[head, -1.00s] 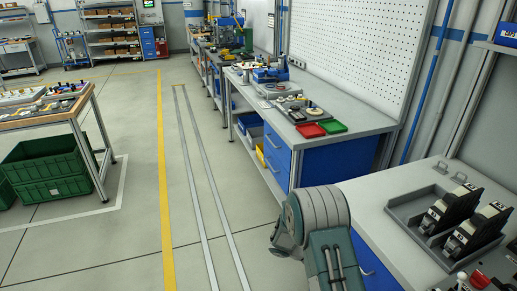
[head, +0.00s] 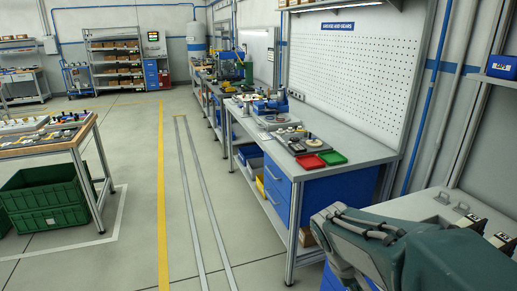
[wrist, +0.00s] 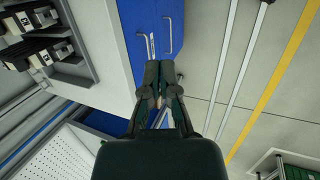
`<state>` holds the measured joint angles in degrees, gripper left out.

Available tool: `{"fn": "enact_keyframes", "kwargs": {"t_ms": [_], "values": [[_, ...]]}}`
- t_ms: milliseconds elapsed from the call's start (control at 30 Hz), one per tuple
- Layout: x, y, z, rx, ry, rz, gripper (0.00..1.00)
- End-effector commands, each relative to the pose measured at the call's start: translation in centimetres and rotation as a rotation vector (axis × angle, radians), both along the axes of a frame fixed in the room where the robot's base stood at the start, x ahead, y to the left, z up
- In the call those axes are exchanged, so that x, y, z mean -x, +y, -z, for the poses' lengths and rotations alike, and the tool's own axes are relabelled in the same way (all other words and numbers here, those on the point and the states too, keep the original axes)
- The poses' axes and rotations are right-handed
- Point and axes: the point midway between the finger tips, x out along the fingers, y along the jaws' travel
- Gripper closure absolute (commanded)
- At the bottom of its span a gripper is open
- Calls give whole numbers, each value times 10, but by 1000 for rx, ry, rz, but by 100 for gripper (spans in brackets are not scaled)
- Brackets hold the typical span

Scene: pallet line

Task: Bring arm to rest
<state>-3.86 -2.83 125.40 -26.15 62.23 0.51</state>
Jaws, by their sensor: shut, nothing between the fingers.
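My gripper (wrist: 158,68) shows in the wrist view, its two dark fingers together and nothing between them. Behind the fingertips in that view are a blue cabinet front (wrist: 155,25) with metal handles and the pale top of a bench (wrist: 105,45). I cannot tell how far the fingers are from the cabinet. In the head view my folded dark green arm fills the lower right, and the gripper itself is not seen there.
A grey tray with black-and-silver parts (wrist: 45,45) lies on the near bench. Green crates (head: 50,200) stand under a left table. The floor aisle (head: 130,240) is clear.

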Motion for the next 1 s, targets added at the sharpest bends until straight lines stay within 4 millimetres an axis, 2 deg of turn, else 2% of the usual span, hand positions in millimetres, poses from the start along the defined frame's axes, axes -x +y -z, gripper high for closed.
{"fn": "enact_keyframes", "kwargs": {"t_ms": [33,300,600,767,1000], "values": [[10,3,-10,-34,-45,18,100],[56,23,-43,-219,-262,99,100],[99,45,-65,-408,-489,167,100],[109,51,-69,-457,-545,182,100],[110,52,-69,-463,-550,184,100]]}}
